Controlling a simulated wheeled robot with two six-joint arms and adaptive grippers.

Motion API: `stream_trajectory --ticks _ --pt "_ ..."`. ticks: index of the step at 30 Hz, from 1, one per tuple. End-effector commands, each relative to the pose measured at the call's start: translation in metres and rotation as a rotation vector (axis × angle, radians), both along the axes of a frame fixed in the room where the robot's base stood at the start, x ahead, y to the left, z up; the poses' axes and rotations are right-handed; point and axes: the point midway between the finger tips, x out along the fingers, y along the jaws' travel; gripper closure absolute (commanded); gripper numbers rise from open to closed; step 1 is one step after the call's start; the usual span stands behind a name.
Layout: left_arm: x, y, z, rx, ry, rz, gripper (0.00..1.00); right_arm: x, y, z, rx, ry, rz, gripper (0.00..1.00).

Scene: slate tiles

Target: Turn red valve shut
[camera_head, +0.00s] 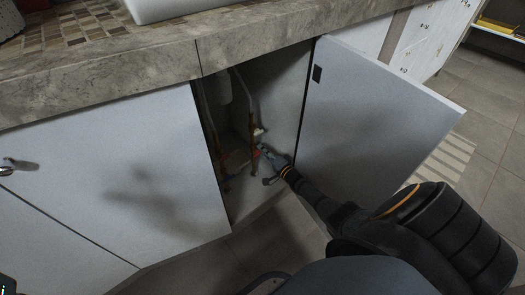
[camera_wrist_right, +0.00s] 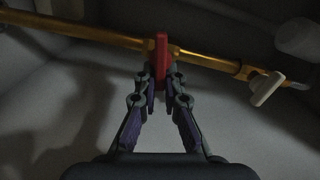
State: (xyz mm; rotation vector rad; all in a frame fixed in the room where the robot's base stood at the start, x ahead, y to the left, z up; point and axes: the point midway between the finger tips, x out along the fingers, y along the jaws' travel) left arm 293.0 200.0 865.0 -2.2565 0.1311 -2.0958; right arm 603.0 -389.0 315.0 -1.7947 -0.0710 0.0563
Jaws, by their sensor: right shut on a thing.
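The red valve handle (camera_wrist_right: 161,55) sits on a brass pipe (camera_wrist_right: 212,60) in the right wrist view. It stands upright in the picture, across the pipe. My right gripper (camera_wrist_right: 160,80) is shut on the handle's lower part, with one finger on each side. In the head view, my right gripper (camera_head: 264,151) reaches into the open cupboard under the counter. A bit of the red handle (camera_head: 256,154) shows at its fingertips; the fingers partly hide it. My left gripper is not in view.
A pale handle (camera_wrist_right: 266,88) is on the pipe, right of the red one. The stone counter (camera_head: 100,75) overhangs the opening. Several pipes crowd the cupboard.

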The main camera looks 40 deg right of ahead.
Motion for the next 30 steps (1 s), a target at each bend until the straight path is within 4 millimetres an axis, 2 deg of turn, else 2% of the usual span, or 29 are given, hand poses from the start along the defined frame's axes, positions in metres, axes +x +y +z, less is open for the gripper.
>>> stream_trajectory --ticks 12,30 --pt "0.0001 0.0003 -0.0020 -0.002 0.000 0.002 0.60 -0.0008 -0.0017 -0.0056 0.203 0.019 -0.003 1.00" --pt "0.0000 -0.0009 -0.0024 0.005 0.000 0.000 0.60 -0.0009 -0.0017 -0.0064 0.240 0.022 -0.003 1.00"
